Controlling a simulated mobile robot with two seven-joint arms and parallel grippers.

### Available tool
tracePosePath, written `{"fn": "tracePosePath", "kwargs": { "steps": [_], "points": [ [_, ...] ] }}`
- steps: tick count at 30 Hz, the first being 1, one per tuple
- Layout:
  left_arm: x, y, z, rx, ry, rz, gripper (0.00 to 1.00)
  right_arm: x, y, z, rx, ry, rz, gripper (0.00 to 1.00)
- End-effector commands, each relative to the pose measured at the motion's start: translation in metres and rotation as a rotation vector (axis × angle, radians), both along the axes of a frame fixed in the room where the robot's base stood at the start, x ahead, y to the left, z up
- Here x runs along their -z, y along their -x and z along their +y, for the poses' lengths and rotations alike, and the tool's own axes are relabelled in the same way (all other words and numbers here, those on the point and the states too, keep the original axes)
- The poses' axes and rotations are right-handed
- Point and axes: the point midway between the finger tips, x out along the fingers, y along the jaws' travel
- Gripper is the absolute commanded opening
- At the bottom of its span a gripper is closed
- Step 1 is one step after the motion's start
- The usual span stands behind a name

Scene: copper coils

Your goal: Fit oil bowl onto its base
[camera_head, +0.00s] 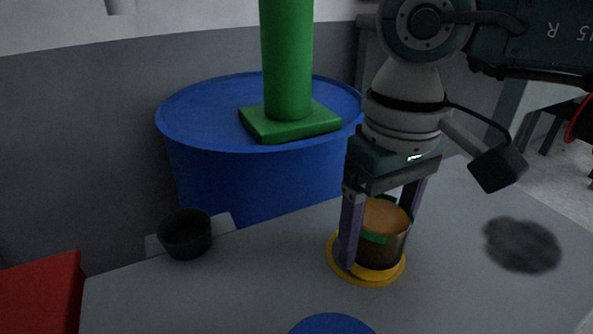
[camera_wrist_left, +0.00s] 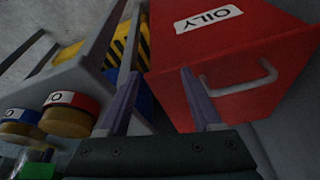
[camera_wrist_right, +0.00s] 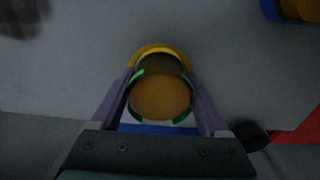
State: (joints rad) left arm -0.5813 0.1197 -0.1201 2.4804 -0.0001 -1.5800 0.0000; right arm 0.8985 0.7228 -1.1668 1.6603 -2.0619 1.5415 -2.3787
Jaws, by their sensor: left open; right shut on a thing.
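The oil bowl (camera_head: 380,232) is a dark-sided round vessel with an orange-brown top and green marks on its side. My right gripper (camera_head: 372,250) is shut on it, one finger on each side, pointing down. The yellow round base (camera_head: 362,276) lies on the grey table under the bowl. The bowl stands over the base; whether it is fully seated I cannot tell. In the right wrist view the bowl (camera_wrist_right: 160,95) is between the fingers, with a yellow rim (camera_wrist_right: 160,48) showing beyond it. My left gripper (camera_wrist_left: 160,75) is open and empty near a red box.
A blue disc (camera_head: 332,325) is at the near edge of the head view. A black cup (camera_head: 185,235) and red box (camera_head: 40,295) are at left. A blue drum (camera_head: 200,115) with a green post (camera_head: 287,60) stands behind. A dark smudge (camera_head: 522,246) marks the table's right.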

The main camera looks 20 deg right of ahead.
Motion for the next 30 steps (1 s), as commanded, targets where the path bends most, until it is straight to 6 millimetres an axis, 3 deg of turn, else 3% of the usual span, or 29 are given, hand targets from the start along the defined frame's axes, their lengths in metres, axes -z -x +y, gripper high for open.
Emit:
{"fn": "tracePosePath", "kwargs": {
  "steps": [3,4,9,20,30],
  "points": [
    [0.005,0.000,0.000,0.000,0.000,-0.001,0.66,0.004,0.000,0.000,0.000,0.000,-0.001,0.00],
    [0.004,0.000,0.000,0.000,0.000,-0.001,0.66,0.003,0.000,0.000,0.000,0.000,0.000,0.81],
    [0.003,0.000,0.000,0.000,0.000,-0.001,0.66,0.003,0.000,0.000,0.000,0.000,0.000,1.00],
    [-0.004,-0.001,0.000,0.000,0.000,-0.001,0.66,-0.007,0.000,0.000,0.000,0.000,-0.001,1.00],
    [-0.028,-0.001,0.000,0.000,-0.001,-0.002,0.66,-0.081,-0.001,0.000,-0.001,0.001,-0.005,1.00]
  ]
}}
